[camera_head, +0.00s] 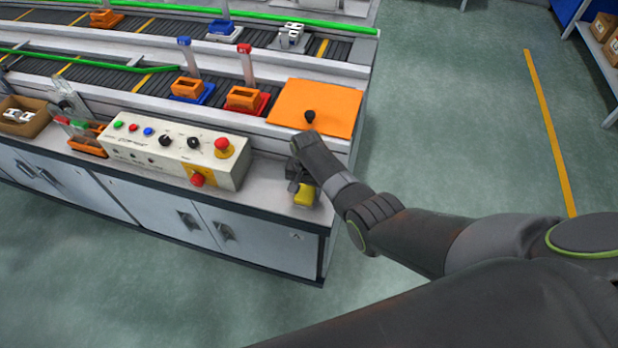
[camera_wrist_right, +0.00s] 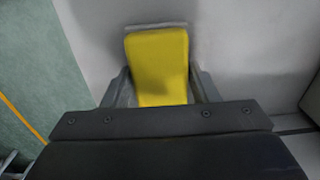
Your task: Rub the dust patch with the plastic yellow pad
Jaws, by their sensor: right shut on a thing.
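The yellow pad (camera_head: 304,195) shows below my right gripper (camera_head: 296,186) at the right end of the bench. In the right wrist view the pad (camera_wrist_right: 158,62) sits between the two fingers of my right gripper (camera_wrist_right: 160,90), which is shut on it. The pad is over the pale bench top; I cannot tell whether it touches the surface. A faint greyish smudge, possibly the dust patch (camera_wrist_right: 222,95), shows on the pale surface beside the pad. My left gripper is not in view.
A control box (camera_head: 180,148) with buttons and knobs stands left of my right gripper. An orange panel (camera_head: 335,105) with a black knob lies behind it. The bench's front edge is close.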

